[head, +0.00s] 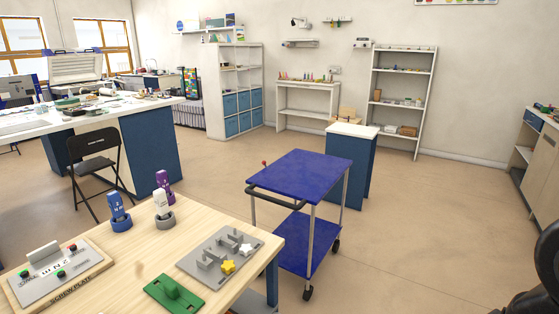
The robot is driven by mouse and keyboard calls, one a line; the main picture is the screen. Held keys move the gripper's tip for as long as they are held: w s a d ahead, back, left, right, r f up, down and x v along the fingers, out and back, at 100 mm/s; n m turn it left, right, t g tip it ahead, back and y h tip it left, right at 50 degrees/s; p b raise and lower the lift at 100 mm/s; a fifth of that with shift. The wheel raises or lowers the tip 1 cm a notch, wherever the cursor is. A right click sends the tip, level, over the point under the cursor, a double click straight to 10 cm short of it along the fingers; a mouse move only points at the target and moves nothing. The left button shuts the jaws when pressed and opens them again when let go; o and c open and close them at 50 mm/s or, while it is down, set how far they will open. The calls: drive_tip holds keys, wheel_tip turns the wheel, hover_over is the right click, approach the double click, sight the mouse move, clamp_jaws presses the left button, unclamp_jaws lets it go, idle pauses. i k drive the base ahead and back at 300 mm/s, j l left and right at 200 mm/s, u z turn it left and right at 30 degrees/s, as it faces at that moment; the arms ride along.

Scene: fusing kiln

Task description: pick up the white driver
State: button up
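The white driver (160,203) stands upright in a grey round holder (165,221) on the wooden table at lower left. A blue driver (116,207) stands in a blue round holder to its left. A purple driver (164,181) stands just behind it, its lower end partly hidden. My gripper is not in view.
The wooden table (215,211) also bears a screw plate (58,274), a green block (173,295) and a grey board (208,262) with star pieces. A blue cart (301,174) stands beyond its right corner.

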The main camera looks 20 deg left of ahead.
sight(160, 198)
drive_tip(key=i+u, duration=0.15)
drive_tip(key=u, duration=0.25)
drive_tip(key=i+u, duration=0.15)
drive_tip(key=u, duration=0.25)
drive_tip(key=i+u, duration=0.15)
drive_tip(key=u, duration=0.2)
drive_tip(key=i+l+u, duration=0.1)
drive_tip(key=u, duration=0.3)
drive_tip(key=i+u, duration=0.3)
drive_tip(key=u, duration=0.2)
drive_tip(key=i+l+u, duration=0.2)
drive_tip(key=u, duration=0.25)
